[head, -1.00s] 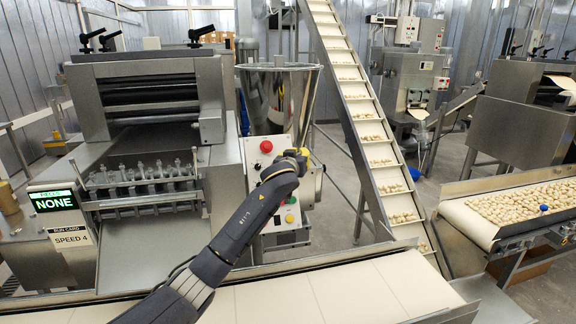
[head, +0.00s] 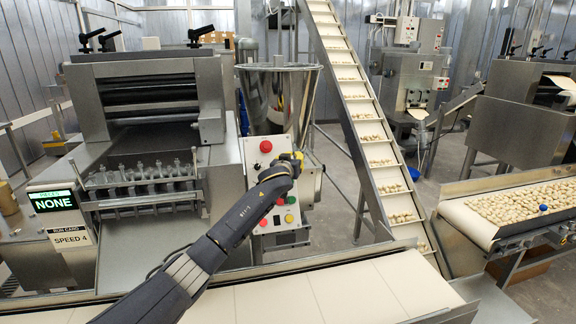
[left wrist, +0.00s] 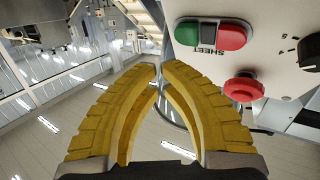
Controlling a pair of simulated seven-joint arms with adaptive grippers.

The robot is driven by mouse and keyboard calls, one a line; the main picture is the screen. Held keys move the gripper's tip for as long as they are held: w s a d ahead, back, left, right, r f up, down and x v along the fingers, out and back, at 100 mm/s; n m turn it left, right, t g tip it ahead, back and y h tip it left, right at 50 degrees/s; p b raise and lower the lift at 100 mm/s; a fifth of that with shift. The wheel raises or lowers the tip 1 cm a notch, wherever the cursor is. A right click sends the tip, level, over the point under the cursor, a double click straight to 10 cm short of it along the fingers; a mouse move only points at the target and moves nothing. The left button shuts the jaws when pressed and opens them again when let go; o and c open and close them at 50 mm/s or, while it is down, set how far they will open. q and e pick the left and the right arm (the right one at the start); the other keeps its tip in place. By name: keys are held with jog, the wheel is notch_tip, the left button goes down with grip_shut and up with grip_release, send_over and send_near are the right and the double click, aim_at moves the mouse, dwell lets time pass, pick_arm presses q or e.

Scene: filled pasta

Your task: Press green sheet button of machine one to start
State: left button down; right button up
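In the left wrist view the green SHEET button (left wrist: 187,33) sits on the pale control panel, beside a red button (left wrist: 232,37) in the same oval plate. My left gripper (left wrist: 159,68) has yellow fingers with their tips nearly together and nothing between them. The tips are below and left of the green button in that view, apart from it. In the head view the left gripper (head: 292,163) is in front of the upper part of the control panel (head: 252,157) of the near machine. I cannot make out the SHEET button there. My right gripper is not in view.
A red mushroom knob (left wrist: 244,88) and a black dial (left wrist: 309,50) are on the same panel. The sheeting machine (head: 150,90) stands left, with a display (head: 52,201) reading NONE. A pale conveyor belt (head: 330,295) runs in front. An inclined conveyor (head: 367,130) rises behind.

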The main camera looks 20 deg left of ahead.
pick_arm(q)
jog(key=shift+w+a+f, duration=0.35)
jog(key=shift+w+f, duration=0.15)
jog(key=shift+w, duration=0.15)
jog(key=shift+w+a+f, duration=0.4)
jog(key=shift+w+f, duration=0.05)
jog(key=shift+w, duration=0.2)
dwell(2.3)
jog(key=shift+s, duration=0.1)
dwell(0.3)
jog(key=shift+s+d+r, duration=0.35)
jog(key=shift+s+r, duration=0.1)
jog(key=shift+s, duration=0.1)
jog(key=shift+s+d+r, duration=0.55)
jog(key=shift+s+r, duration=0.1)
jog(key=shift+s, duration=0.25)
jog(key=shift+s+d+r, duration=0.55)
jog(key=shift+s+r, duration=0.1)
jog(key=shift+s, duration=0.25)
